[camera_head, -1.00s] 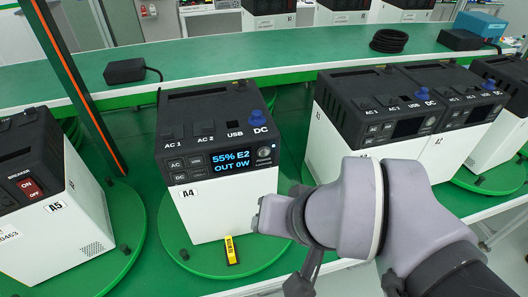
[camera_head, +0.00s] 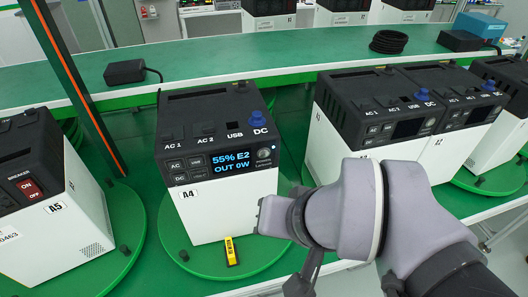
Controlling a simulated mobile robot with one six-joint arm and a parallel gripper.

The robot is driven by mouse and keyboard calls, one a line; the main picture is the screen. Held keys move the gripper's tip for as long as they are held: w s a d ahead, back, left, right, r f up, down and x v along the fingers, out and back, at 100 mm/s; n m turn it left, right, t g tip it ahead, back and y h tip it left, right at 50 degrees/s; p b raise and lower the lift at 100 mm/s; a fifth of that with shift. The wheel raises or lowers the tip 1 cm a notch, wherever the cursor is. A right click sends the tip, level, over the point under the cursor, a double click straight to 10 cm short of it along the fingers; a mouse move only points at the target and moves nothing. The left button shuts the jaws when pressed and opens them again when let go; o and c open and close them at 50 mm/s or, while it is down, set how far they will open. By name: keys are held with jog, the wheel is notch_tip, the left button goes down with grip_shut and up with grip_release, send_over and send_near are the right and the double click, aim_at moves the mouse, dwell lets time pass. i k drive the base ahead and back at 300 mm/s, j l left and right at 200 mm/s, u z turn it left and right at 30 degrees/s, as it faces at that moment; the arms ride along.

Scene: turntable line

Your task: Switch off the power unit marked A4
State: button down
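The power unit marked A4 (camera_head: 232,213) stands upright on a green round turntable (camera_head: 175,235). It has a white body, a black top and a black front panel. Its lit screen (camera_head: 230,163) reads 55% E2, OUT 0W. A round silver power button (camera_head: 264,153) is right of the screen, and its label is too small to read surely. AC and DC buttons are left of the screen. My arm comes in from the lower right, its wrist in front of the unit's lower right corner. My gripper's fingers cannot be made out.
Unit A5 (camera_head: 85,215), with a red breaker switch (camera_head: 20,190), stands at left. More units (camera_head: 345,140) stand at right. A yellow tag (camera_head: 231,251) lies before A4. An orange-striped dark post (camera_head: 75,90) rises between A5 and A4. A black adapter (camera_head: 124,72) sits behind.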

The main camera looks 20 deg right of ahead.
aim_at(264, 153)
jog(key=k+l, duration=0.1)
jog(key=l, duration=0.3)
jog(key=k+l, duration=0.15)
jog(key=l, duration=0.25)
jog(key=k+l, duration=0.1)
jog(key=l, duration=0.3)
jog(key=k+l+u, duration=0.1)
jog(key=l, duration=0.3)
